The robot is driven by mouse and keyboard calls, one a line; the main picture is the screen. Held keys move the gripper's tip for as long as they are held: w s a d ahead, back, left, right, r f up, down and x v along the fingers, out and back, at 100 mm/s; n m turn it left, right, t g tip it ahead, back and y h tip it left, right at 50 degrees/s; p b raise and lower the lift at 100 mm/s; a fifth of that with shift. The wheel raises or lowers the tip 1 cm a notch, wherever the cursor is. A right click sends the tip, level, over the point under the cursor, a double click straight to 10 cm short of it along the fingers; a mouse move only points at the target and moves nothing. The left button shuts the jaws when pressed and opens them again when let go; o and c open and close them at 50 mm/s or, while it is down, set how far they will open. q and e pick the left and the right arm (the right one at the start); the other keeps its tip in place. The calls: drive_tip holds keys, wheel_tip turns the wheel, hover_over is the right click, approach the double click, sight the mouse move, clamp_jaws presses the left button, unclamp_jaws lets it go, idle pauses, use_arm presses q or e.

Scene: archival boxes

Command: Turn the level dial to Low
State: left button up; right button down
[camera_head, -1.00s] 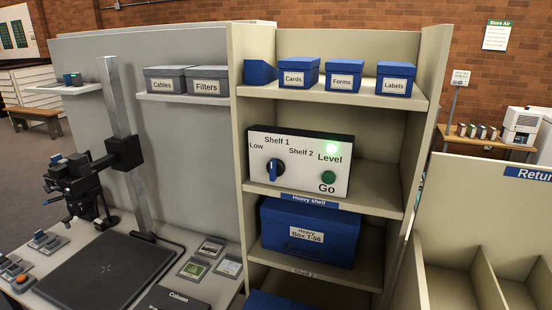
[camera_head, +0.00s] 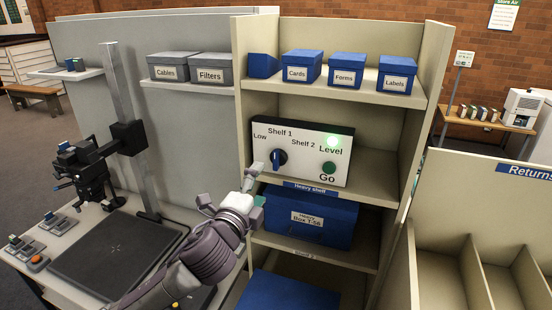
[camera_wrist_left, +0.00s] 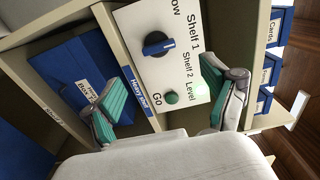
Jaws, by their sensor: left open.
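The level dial (camera_head: 278,158) is a dark round knob with a blue bar handle on a white control panel (camera_head: 312,171). Low is printed at its upper left, Shelf 1 above and Shelf 2 to the right. The bar stands roughly upright, toward Shelf 1. The dial also shows in the left wrist view (camera_wrist_left: 158,45), where the panel appears turned sideways. My left gripper (camera_head: 256,185) is open and empty, below and left of the dial in the head view, not touching it. Its green-padded fingers are spread in the wrist view. My right gripper is out of view.
A green Go button (camera_head: 328,168) and a lit green lamp (camera_head: 333,141) are on the panel. A blue heavy box (camera_head: 308,217) sits on the shelf below. Small blue boxes (camera_head: 346,70) stand above. A camera stand (camera_head: 122,130) is at left.

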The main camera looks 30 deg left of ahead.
sight(275, 163)
use_arm(q)
drive_tip(key=p+x, duration=0.2)
drive_tip(key=x, duration=0.9)
drive_tip(key=shift+a+p, duration=0.1)
drive_tip(key=shift+p, duration=0.2)
drive_tip(key=shift+w+a+f, duration=0.1)
drive_tip(key=shift+w, duration=0.35)
drive_tip(key=c, duration=1.2)
drive_tip(key=shift+o, duration=0.2)
